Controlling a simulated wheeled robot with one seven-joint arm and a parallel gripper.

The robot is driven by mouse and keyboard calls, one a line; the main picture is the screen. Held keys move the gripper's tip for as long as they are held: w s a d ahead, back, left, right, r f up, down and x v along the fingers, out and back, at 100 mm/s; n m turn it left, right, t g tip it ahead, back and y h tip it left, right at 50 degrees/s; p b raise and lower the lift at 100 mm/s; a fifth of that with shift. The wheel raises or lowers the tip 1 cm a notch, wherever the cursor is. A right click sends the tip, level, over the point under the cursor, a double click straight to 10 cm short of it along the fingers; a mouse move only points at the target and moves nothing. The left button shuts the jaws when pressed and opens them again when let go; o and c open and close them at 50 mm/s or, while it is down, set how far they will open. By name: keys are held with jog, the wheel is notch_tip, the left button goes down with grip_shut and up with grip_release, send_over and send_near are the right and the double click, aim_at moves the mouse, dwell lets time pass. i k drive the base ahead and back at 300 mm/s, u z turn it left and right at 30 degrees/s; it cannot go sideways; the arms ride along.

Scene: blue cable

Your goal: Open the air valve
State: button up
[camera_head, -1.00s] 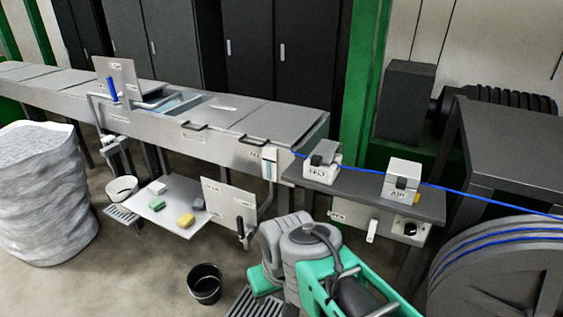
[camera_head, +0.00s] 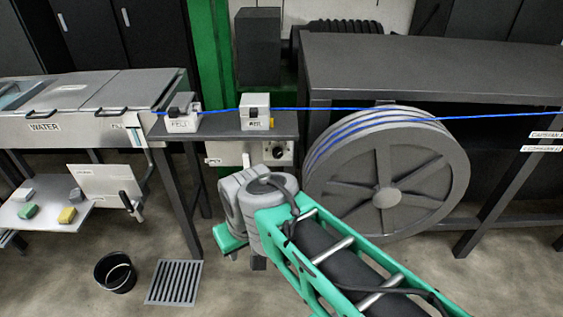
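A small white box labelled AIR (camera_head: 255,112) stands on a dark grey shelf (camera_head: 226,133). A small yellow part (camera_head: 271,122) shows at its lower right, and a dark block sits on its front. The blue cable (camera_head: 300,108) runs level through this box. A panel under the shelf carries a white lever (camera_head: 246,160) and a round black knob (camera_head: 278,153). I cannot tell which of these parts is the air valve's handle. My green and grey arm reaches up from the lower right, its grey joints just below the panel. My gripper cannot be made out.
A second white box (camera_head: 183,121) stands left on the shelf. A large grey cable reel (camera_head: 388,172) stands right of my arm. A metal trough labelled WATER (camera_head: 90,100) is at left. A black bucket (camera_head: 115,272) and a floor grate (camera_head: 174,283) lie lower left.

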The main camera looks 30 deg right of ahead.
aim_at(247, 163)
jog(key=z, duration=0.1)
jog(key=i, duration=0.45)
jog(key=z, duration=1)
jog(key=k, duration=1.2)
jog(key=u, duration=0.55)
jog(key=i, duration=0.8)
jog(key=u, duration=0.65)
jog(key=i, duration=0.35)
